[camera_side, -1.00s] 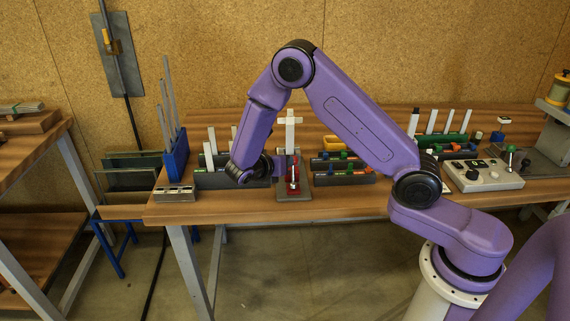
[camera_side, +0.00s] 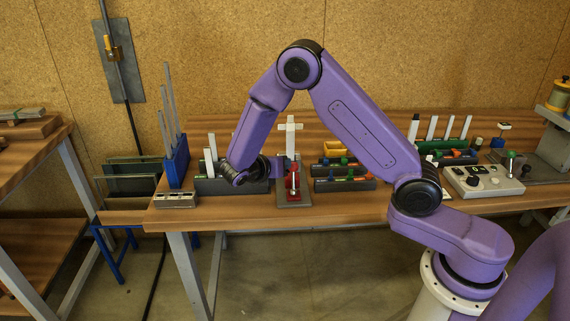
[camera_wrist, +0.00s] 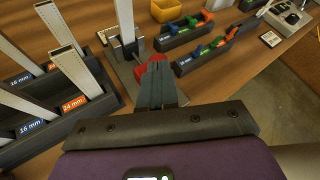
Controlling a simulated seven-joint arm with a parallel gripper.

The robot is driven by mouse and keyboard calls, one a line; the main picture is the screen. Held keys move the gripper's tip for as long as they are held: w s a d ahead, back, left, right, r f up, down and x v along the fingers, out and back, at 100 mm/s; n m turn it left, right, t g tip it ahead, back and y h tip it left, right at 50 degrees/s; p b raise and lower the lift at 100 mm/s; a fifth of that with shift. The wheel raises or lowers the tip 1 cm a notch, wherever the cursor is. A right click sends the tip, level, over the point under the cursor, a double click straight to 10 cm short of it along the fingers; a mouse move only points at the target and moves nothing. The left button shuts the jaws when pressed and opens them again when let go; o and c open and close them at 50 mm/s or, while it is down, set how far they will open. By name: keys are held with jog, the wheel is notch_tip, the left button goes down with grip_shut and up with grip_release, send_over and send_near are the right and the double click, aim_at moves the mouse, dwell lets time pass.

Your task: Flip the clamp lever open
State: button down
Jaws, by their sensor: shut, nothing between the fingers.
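The clamp (camera_side: 293,190) is a small red fixture on a grey base plate (camera_side: 294,202) near the table's front edge. A white upright post (camera_side: 290,140) with a crossbar stands behind it. In the wrist view, red parts of the clamp (camera_wrist: 157,59) show just beyond my fingertips. My gripper (camera_side: 277,167) is shut and empty, just left of the clamp in the side view. It also shows in the wrist view (camera_wrist: 157,72), where the fingers hide part of the clamp. I cannot tell the lever's exact angle or whether the fingers touch it.
A dark rack with upright strips (camera_wrist: 62,75) stands left of the clamp. Racks with coloured pieces (camera_side: 343,184) and a yellow bin (camera_side: 333,149) are to the right. A blue holder with tall strips (camera_side: 176,160) is far left. The table's front strip is mostly clear.

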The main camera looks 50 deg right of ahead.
jog(key=v, duration=1.2)
jog(key=shift+r, duration=0.3)
jog(key=shift+a, duration=0.15)
